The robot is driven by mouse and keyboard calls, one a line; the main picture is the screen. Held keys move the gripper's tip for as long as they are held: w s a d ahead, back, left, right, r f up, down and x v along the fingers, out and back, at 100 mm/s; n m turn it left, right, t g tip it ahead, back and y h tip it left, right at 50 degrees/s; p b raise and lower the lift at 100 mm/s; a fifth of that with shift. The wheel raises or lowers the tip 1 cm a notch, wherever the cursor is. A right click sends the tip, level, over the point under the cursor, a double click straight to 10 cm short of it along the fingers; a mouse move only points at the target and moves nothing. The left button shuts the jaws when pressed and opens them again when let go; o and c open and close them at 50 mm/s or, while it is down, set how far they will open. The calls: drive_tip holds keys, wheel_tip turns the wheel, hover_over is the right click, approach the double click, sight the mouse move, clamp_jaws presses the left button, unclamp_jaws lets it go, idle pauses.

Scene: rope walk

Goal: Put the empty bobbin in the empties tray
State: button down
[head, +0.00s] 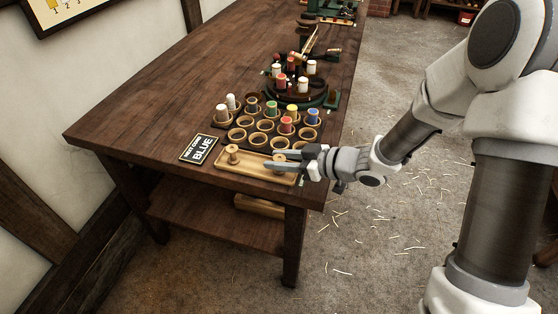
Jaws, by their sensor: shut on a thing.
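The empties tray (240,170) is a shallow light-wood tray at the table's near right corner. One bare wooden bobbin (233,153) stands in its left part. My gripper (281,159) reaches in from the right over the tray's right part. It is shut on a second bare wooden bobbin (279,155), mostly hidden by the fingers. I cannot tell whether this bobbin touches the tray floor.
A rack (240,135) of round cups stands behind the tray, some empty, others with coloured or white bobbins. A black sign (198,149) reading BLUE lies left of the tray. A dark green round device (297,92) with bobbins stands farther back. The table's left side is clear.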

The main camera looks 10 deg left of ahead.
drive_tip(key=shift+f, duration=0.1)
drive_tip(key=shift+f, duration=0.15)
drive_tip(key=c, duration=0.5)
unclamp_jaws()
